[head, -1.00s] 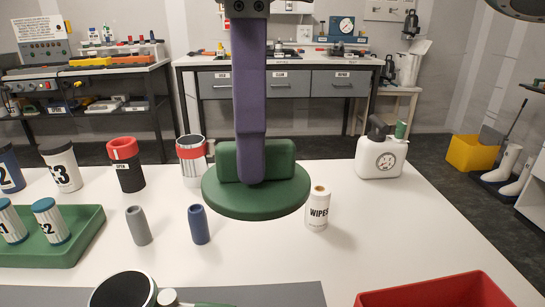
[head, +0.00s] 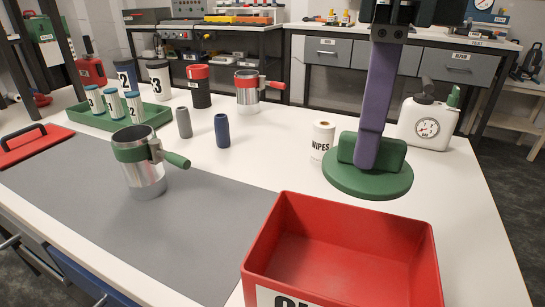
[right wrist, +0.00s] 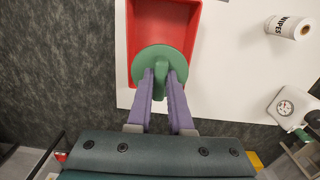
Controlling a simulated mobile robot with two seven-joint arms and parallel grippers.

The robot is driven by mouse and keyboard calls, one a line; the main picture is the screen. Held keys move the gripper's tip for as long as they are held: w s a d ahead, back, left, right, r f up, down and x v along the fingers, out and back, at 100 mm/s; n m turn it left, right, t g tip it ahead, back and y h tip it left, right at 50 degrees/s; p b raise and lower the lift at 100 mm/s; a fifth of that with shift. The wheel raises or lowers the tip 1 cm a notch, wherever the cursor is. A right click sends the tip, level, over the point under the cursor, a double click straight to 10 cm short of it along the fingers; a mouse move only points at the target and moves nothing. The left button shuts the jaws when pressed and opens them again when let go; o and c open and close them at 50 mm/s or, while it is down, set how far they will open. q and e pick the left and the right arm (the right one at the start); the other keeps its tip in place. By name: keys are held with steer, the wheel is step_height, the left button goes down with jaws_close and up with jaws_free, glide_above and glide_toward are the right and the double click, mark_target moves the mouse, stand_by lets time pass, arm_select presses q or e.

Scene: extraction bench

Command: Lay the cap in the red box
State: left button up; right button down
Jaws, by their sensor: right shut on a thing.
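The cap (head: 368,186) is a green disc with a raised green grip bar. My right gripper (head: 367,158), with purple fingers, is shut on that bar and holds the cap level, disc down. In the head view the cap shows just beyond the back rim of the red box (head: 262,235), right of the wipes roll. In the right wrist view the cap (right wrist: 153,62) overlaps the near part of the red box (right wrist: 134,25), between the fingers (right wrist: 162,72). Its exact height is hard to tell. The box is open-topped and looks empty inside. My left gripper is out of view.
A wipes roll (head: 322,141) stands left of the cap and a white jug (head: 425,124) behind it to the right. A steel mug with a green band (head: 140,160) stands on the grey mat (head: 110,235). The table between mat and cap is clear.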

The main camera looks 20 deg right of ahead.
step_height(320, 180, down, 17)
steer(key=b, duration=0.3)
steer(key=shift+f+b, duration=0.2)
steer(key=shift+b, duration=0.2)
steer(key=c, duration=0.8)
jaws_free()
steer(key=shift+r, duration=0.1)
